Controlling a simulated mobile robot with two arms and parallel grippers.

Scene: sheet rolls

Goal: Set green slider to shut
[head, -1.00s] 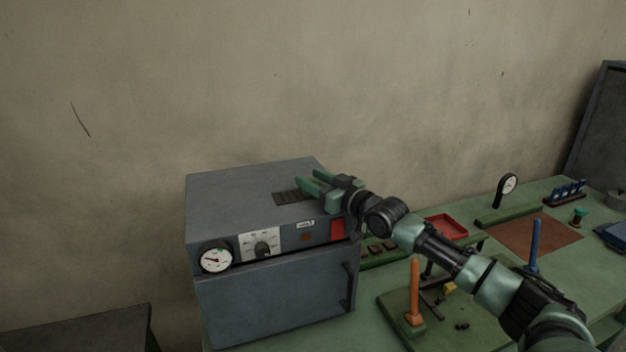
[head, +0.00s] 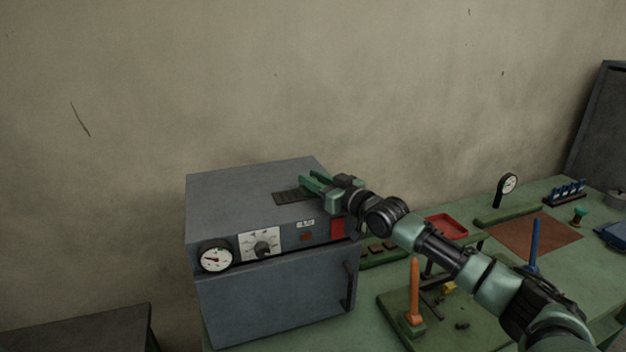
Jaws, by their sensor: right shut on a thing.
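A dark slotted vent (head: 287,198) lies in the top of the grey oven-like box (head: 235,190). My right gripper (head: 304,182) reaches over the box top from the right, its green fingers low at the right end of the vent. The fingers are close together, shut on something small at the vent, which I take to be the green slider. The slider itself is hidden by the fingers and cannot be made out apart from them. My left gripper is not in view.
The wall behind is bare.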

